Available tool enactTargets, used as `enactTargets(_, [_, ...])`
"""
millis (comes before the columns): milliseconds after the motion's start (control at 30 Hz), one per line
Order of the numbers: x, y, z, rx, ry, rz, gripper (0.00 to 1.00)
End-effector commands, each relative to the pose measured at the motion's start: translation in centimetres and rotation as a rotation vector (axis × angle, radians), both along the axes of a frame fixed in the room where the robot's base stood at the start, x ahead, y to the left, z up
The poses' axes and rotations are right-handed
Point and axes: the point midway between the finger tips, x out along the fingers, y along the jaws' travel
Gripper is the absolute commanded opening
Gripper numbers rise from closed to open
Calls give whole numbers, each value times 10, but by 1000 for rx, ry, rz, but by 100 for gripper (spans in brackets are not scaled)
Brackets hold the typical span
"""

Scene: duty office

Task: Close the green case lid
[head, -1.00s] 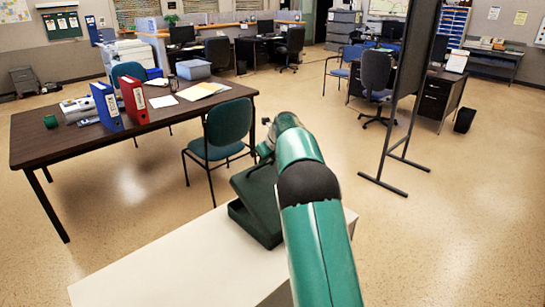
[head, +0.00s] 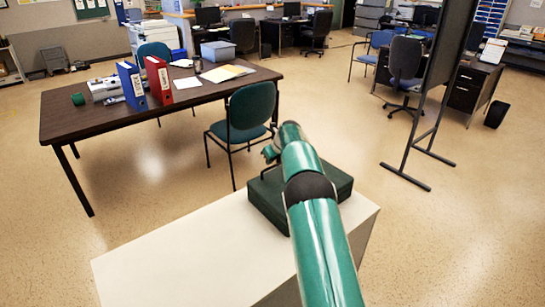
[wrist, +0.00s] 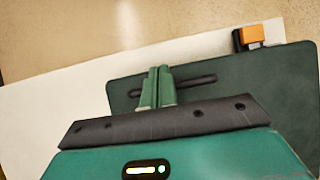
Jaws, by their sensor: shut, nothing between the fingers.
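The green case (head: 336,187) sits on the white-topped table. Its lid lies down over the base and looks flat, though my arm hides the middle, so I cannot tell if any gap is left. In the wrist view the dark green lid (wrist: 270,95) fills the right side, with a black bar-like handle (wrist: 200,81) and an orange-and-black latch (wrist: 250,36) at its far edge. My gripper (wrist: 158,72) is shut and empty, its fingers over the lid beside the handle. I cannot tell whether they touch the lid. It also shows at the case's left in the head view (head: 270,153).
The white table (head: 170,258) has bare room left of the case. A green chair (head: 247,112) stands just behind it. A brown desk (head: 110,122) with binders is at the left. A dark partition (head: 452,45) stands at the right, with open floor between.

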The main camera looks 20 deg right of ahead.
Motion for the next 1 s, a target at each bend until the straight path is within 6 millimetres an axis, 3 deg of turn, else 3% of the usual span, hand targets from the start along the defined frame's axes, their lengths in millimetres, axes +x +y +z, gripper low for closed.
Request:
enactTargets(567, [2, -1, -2, 0, 0, 0, 0])
enactTargets(767, [-7, -4, 16, 0, -1, -1, 0])
enactTargets(1000, [-32, -12, 55, 0, -2, -1, 0])
